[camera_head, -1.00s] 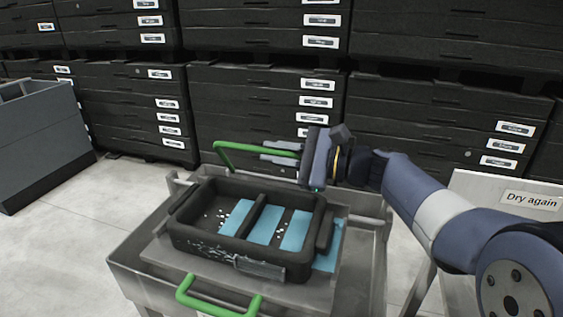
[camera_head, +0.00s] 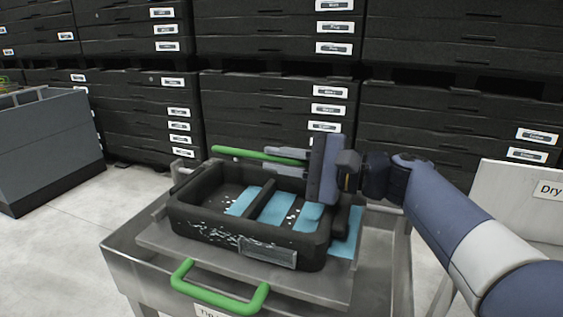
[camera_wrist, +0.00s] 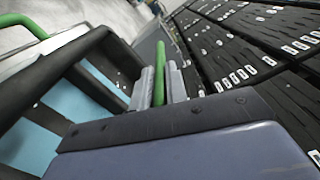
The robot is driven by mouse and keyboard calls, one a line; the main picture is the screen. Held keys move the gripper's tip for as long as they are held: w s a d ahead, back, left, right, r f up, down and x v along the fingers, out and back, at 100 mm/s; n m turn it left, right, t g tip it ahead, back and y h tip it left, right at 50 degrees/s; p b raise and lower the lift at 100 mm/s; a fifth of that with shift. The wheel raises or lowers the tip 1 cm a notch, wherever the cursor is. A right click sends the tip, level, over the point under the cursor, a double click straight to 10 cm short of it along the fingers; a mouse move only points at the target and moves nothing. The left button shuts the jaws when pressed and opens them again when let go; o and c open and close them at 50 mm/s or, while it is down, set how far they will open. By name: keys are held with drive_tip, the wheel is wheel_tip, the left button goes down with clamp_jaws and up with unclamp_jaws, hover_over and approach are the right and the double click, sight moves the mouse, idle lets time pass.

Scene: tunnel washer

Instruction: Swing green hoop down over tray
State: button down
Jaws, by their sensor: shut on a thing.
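The green hoop (camera_head: 245,153) shows as a bar along the far side of the black tray. My gripper (camera_head: 287,154) is shut on it near its right end. In the wrist view the hoop (camera_wrist: 159,75) runs between the two grey fingers of my gripper (camera_wrist: 160,88). The black tray (camera_head: 186,226) sits on a metal plate of the cart, with light blue strips and small white bits inside it. The hoop is at about the height of the tray's far rim; whether it touches the tray I cannot tell. The hoop's right end is hidden behind my gripper.
A second green handle (camera_head: 218,298) sticks out at the front of the metal cart (camera_head: 130,262). Black stacked crates (camera_head: 270,110) stand behind. A grey bin (camera_head: 45,145) is at the left, and a white sign (camera_head: 520,190) at the right. Open floor lies left of the cart.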

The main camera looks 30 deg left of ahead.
drive_tip(key=c, duration=1.5)
unclamp_jaws()
drive_tip(key=shift+o, duration=0.2)
drive_tip(key=d, duration=0.7)
drive_tip(key=w+d+p, duration=0.1)
drive_tip(key=d, duration=0.2)
drive_tip(key=shift+w+d, duration=0.1)
drive_tip(key=shift+d, duration=0.3)
drive_tip(key=shift+a, duration=0.1)
drive_tip(key=a, duration=0.7)
drive_tip(key=s+a+b, duration=0.1)
drive_tip(key=a, duration=0.2)
drive_tip(key=shift+s+a, duration=0.1)
drive_tip(key=shift+a, duration=0.15)
drive_tip(key=shift+a+r+p, duration=0.1)
drive_tip(key=shift+r+p, duration=0.1)
drive_tip(key=shift+p, duration=0.1)
